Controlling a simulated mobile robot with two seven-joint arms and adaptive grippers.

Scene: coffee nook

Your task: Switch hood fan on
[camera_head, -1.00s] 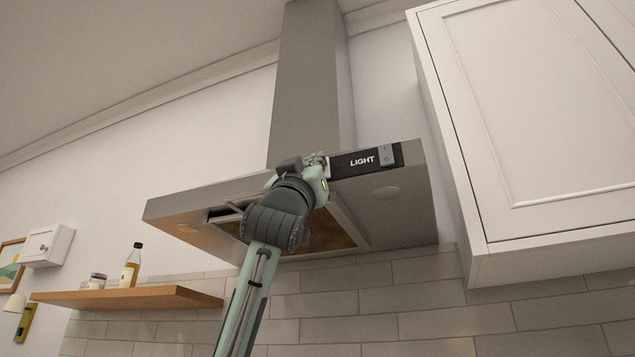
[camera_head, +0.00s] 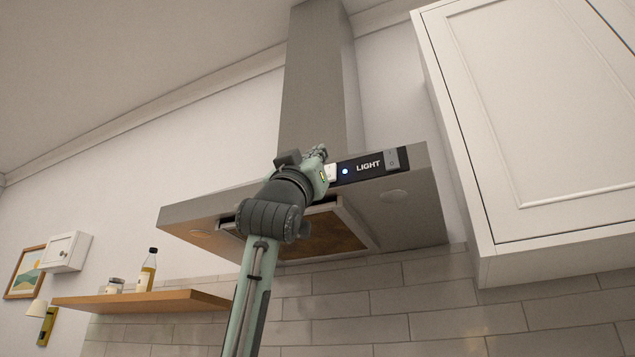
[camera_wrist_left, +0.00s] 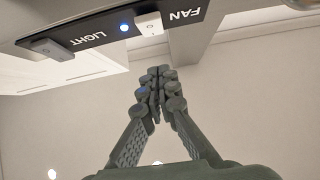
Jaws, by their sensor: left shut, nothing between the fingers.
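The range hood (camera_head: 412,205) has a dark control panel (camera_head: 378,175) on its front edge. In the left wrist view, the fan switch (camera_wrist_left: 150,24) is a pale rocker beside the word FAN, and a blue indicator (camera_wrist_left: 124,27) glows next to it. The blue indicator also shows in the head view (camera_head: 345,171). My left gripper (camera_head: 320,152) is by the fan end of the panel and covers the FAN label there. In the left wrist view, the shut, empty fingertips (camera_wrist_left: 158,80) are apart from the switch. My right gripper is out of view.
The light switch (camera_head: 392,160) is at the panel's right end. A white wall cabinet (camera_head: 530,120) stands close to the hood's right. A wooden shelf (camera_head: 140,302) with a bottle (camera_head: 148,270) and jar is at lower left.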

